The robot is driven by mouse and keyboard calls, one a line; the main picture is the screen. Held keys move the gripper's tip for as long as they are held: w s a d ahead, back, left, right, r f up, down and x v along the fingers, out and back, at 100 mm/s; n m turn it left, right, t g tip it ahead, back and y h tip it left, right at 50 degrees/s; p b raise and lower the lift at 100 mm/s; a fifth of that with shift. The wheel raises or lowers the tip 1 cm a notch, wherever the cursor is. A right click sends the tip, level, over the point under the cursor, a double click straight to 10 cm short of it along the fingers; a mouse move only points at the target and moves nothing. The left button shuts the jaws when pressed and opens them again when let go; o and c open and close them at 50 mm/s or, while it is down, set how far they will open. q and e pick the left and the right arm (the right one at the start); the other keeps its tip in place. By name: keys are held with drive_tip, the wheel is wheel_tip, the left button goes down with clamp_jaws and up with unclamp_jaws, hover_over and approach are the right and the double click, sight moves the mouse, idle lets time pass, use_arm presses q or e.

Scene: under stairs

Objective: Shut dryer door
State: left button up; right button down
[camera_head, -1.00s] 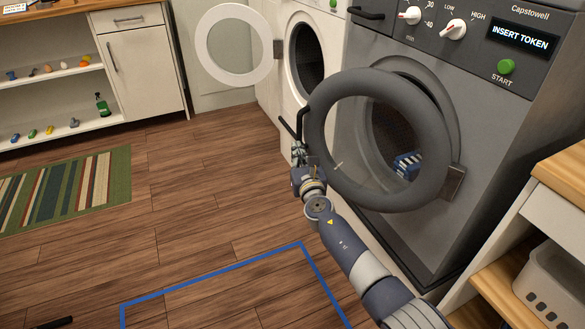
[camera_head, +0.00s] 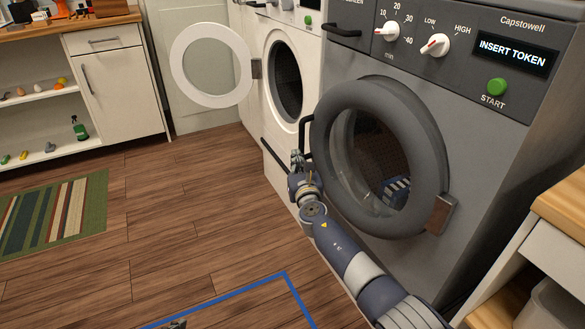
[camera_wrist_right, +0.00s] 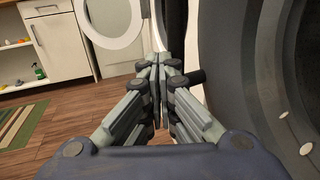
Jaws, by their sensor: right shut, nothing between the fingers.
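The grey dryer (camera_head: 480,130) stands at the right with its round dark door (camera_head: 327,125) close to the front and still slightly ajar. The door's hinge is at its right, and a dark handle (camera_head: 305,125) is at its left edge. Cloth with blue and white stripes shows inside through the glass. My right gripper (camera_head: 297,158) is shut and empty beside the lower end of the handle. In the right wrist view its fingers (camera_wrist_right: 160,65) are together, close to the dark door at right; contact is unclear. A small dark tip at the head view's bottom edge may be my left gripper.
A white washer (camera_head: 285,130) stands left of the dryer, its white round door (camera_head: 185,70) wide open. A wooden-topped shelf unit (camera_head: 550,225) is close at the right. The wooden floor (camera_head: 190,220) at left is clear, with a striped rug (camera_head: 60,215) and blue floor line (camera_head: 240,292).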

sight(314, 152)
drive_tip(key=shift+h, duration=0.3)
drive_tip(key=w+d+b, duration=0.4)
drive_tip(key=shift+w+d, duration=0.3)
drive_tip(key=shift+d, duration=0.1)
drive_tip(key=shift+w+d+r, duration=0.1)
drive_tip(key=shift+w+d, duration=0.05)
use_arm(q)
drive_tip(key=w+d+r+t+h, duration=0.2)
drive_tip(key=w+r+t, duration=0.2)
drive_tip(key=r, duration=0.5)
drive_tip(key=w+d+r+t+h, duration=0.1)
drive_tip(key=w+r+t, duration=0.3)
drive_tip(key=r+t, duration=0.4)
wheel_tip(314, 152, up, 2)
drive_tip(key=shift+d+r+m+h, duration=0.2)
drive_tip(key=shift+d+m+h, duration=0.15)
drive_tip(key=shift+d, duration=0.5)
use_arm(e)
drive_tip(key=shift+m, duration=0.3)
